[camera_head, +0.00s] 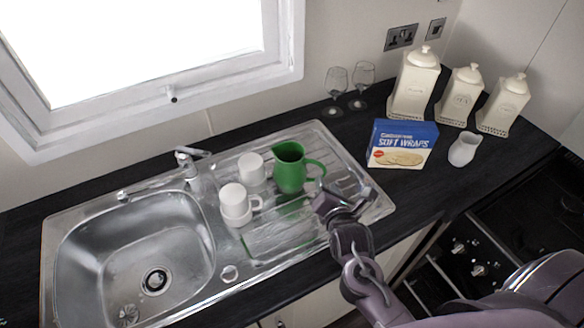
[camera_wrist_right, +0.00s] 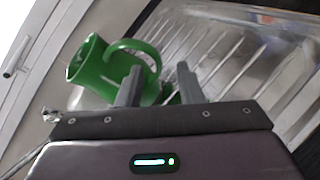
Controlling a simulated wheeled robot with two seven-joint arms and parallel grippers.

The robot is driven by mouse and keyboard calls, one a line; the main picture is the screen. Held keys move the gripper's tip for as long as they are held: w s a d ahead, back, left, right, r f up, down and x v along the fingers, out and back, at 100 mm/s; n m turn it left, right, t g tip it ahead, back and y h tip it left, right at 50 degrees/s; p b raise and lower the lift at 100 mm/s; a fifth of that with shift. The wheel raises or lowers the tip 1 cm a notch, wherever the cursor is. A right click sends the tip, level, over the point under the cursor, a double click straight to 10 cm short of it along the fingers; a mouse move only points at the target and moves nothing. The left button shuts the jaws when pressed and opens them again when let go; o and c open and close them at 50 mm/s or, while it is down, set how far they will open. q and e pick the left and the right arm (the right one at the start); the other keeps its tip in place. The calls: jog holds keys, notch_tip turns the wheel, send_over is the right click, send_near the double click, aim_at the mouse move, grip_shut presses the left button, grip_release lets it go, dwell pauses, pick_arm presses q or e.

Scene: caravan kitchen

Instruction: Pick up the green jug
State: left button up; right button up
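The green jug (camera_head: 289,168) stands upright on the ribbed draining board of the sink, its handle toward the right. My right gripper (camera_head: 343,197) is just to the right of the jug, near the handle side. In the right wrist view the jug (camera_wrist_right: 97,66) is beyond and left of the fingers, with its handle arching behind them. The two fingers of the gripper (camera_wrist_right: 160,84) are spread apart with nothing seen between them. Whether a finger touches the jug cannot be told. My left gripper is not in view.
White mugs (camera_head: 236,203) stand left of the jug, one at the back (camera_head: 252,168). The sink bowl (camera_head: 140,250) is further left. Two glasses (camera_head: 337,82), a soft wraps box (camera_head: 402,146), a small white jug (camera_head: 464,150) and canisters (camera_head: 415,85) stand to the right.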

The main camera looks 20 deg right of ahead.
aim_at(299, 171)
jog(key=shift+w+p, duration=0.3)
jog(key=shift+w, duration=0.3)
jog(key=p+x, duration=0.1)
jog(key=x, duration=0.2)
jog(key=shift+a+f, duration=0.15)
jog(key=shift+f, duration=0.1)
jog(key=shift+w+f, duration=0.3)
jog(key=shift+w, duration=0.3)
grip_shut()
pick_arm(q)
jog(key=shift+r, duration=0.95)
pick_arm(e)
jog(key=shift+r, duration=0.1)
